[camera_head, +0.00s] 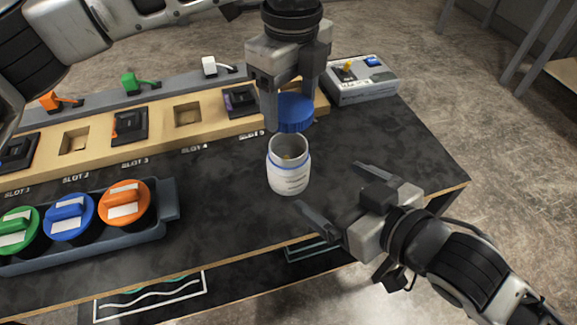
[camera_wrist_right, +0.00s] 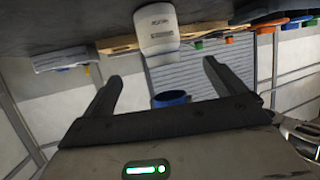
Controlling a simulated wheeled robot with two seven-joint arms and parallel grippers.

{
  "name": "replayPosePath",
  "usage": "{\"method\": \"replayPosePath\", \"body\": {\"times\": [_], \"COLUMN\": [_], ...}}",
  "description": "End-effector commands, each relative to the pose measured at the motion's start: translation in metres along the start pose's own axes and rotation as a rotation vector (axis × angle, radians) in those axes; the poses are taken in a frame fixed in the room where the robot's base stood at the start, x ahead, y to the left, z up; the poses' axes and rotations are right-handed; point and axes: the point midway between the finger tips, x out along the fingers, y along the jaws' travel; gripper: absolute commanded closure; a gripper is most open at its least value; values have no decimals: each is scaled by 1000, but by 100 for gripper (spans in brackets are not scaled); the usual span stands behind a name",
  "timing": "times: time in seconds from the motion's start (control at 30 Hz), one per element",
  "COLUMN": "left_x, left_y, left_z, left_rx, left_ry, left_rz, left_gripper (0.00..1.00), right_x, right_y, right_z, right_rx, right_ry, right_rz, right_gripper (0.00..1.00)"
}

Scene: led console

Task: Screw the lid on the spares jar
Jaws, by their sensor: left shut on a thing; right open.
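The white spares jar (camera_head: 288,178) stands upright and open on the dark table, with a small item visible inside. My left gripper (camera_head: 291,112) is shut on the blue lid (camera_head: 295,112), holding it above and slightly behind the jar, apart from it. My right gripper (camera_head: 327,186) is open, low to the right of the jar, its fingers pointing towards it and not touching. In the right wrist view the jar (camera_wrist_right: 158,42) appears upside down beyond the open fingers (camera_wrist_right: 163,70). The lid (camera_wrist_right: 171,98) is partly hidden there by the gripper body.
A wooden slot board (camera_head: 213,125) with dark modules runs behind the jar. A grey tray (camera_head: 168,212) of green, blue and orange-lidded jars lies left. A grey switch box (camera_head: 362,92) stands at the back right. The table (camera_head: 420,155) is clear right of the jar.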

Motion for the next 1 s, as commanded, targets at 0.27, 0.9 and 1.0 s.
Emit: {"method": "replayPosePath", "body": {"times": [0.27, 0.9, 1.0], "left_x": [0, 0, 0], "left_y": [0, 0, 0], "left_z": [0, 0, 0], "left_rx": [-1, -2, -2], "left_ry": [0, 0, 0], "left_rz": [0, 0, 0], "left_gripper": [56, 56, 56], "right_x": [36, 118, 119], "right_y": [0, 0, 0], "right_z": [-1, 0, 0], "right_rx": [2, -1, -1], "right_ry": [2, 0, 0], "right_rz": [1, 0, 0], "right_gripper": [4, 4, 4]}}
